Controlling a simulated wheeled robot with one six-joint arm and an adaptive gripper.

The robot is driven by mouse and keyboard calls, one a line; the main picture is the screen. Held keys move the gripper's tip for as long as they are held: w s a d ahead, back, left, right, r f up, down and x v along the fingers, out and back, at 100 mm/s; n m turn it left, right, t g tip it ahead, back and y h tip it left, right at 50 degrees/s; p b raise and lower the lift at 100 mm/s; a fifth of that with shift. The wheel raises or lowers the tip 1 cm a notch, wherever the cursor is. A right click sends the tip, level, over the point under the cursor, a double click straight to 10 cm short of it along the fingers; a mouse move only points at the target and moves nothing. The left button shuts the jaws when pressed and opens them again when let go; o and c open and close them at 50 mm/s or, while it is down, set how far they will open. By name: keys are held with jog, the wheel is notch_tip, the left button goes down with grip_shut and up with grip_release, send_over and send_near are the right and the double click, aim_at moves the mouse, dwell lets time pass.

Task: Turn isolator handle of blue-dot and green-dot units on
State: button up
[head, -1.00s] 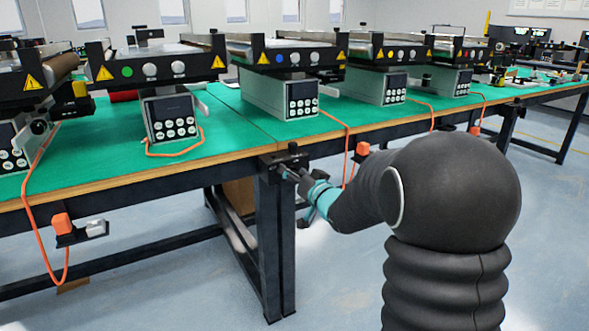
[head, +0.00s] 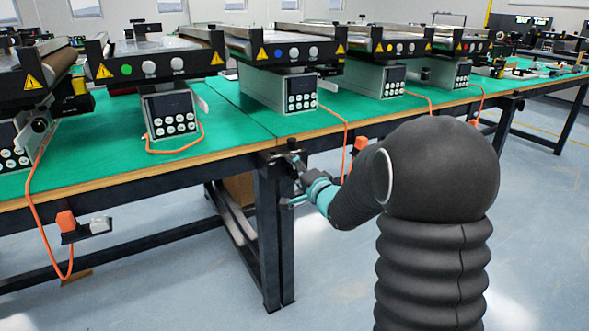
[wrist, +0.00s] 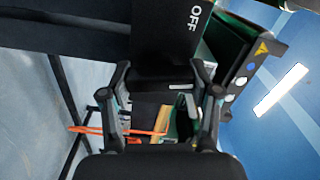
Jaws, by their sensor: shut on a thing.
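The blue-dot unit (head: 300,52) and the green-dot unit (head: 150,67) stand on the green bench, their dots on the front rails. A black isolator box (head: 268,160) is fixed at the bench's front edge above a table leg. My gripper (head: 294,160) is at this box, small and partly hidden by my wrist. In the wrist view my gripper (wrist: 163,80) has a finger on each side of a dark part, taken as the isolator handle (wrist: 165,86), and is shut on it. The black face above carries the word OFF (wrist: 195,18). The handle's exact angle is unclear.
An orange plug (head: 66,221) hangs under the bench edge at left; another orange part (head: 360,144) is right of my gripper. Orange cables drape over the edge. Further units with red or yellow dots stand along the bench to the right. The floor in front is clear.

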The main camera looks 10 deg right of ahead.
jog(key=shift+m, duration=1.3)
jog(key=o, duration=1.2)
jog(key=shift+c, duration=0.2)
jog(key=shift+s, duration=0.1)
jog(key=v, duration=1.1)
jog(key=shift+s, duration=0.35)
jog(key=shift+d, duration=0.15)
